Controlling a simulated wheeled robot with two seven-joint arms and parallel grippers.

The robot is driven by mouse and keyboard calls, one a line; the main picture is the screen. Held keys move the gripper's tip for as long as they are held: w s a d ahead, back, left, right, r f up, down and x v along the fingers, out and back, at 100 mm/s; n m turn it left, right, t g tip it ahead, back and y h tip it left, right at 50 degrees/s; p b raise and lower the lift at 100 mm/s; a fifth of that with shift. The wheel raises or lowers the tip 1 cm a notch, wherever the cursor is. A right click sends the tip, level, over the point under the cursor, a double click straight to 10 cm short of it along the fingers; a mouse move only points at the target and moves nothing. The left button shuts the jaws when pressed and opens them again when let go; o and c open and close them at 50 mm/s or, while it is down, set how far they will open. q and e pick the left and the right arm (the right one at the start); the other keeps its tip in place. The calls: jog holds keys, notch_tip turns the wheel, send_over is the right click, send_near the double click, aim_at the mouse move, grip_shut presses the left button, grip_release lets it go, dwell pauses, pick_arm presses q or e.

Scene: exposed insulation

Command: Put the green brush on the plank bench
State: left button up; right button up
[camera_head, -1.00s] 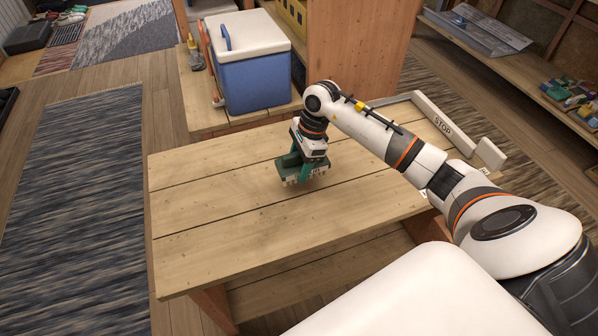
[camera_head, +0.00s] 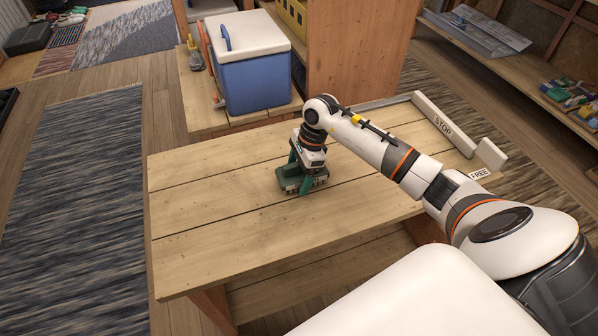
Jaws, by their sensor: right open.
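The green brush (camera_head: 289,183) rests on the plank bench (camera_head: 220,228), near the middle of its top. My right gripper (camera_head: 304,183) is directly above and around the brush, with its green fingers open and pointing down. The fingers and wrist hide part of the brush. The bench top is made of wide light planks and is otherwise mostly bare. My left gripper is not in view.
A blue cooler with a white lid (camera_head: 250,65) stands on a low wooden shelf behind the bench. The bench's left half is clear.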

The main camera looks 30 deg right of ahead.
jog(key=shift+r, duration=0.1)
jog(key=p+v, duration=0.1)
jog(key=v, duration=0.9)
jog(key=shift+r, duration=0.4)
jog(key=shift+d+r, duration=0.15)
jog(key=shift+r, duration=0.45)
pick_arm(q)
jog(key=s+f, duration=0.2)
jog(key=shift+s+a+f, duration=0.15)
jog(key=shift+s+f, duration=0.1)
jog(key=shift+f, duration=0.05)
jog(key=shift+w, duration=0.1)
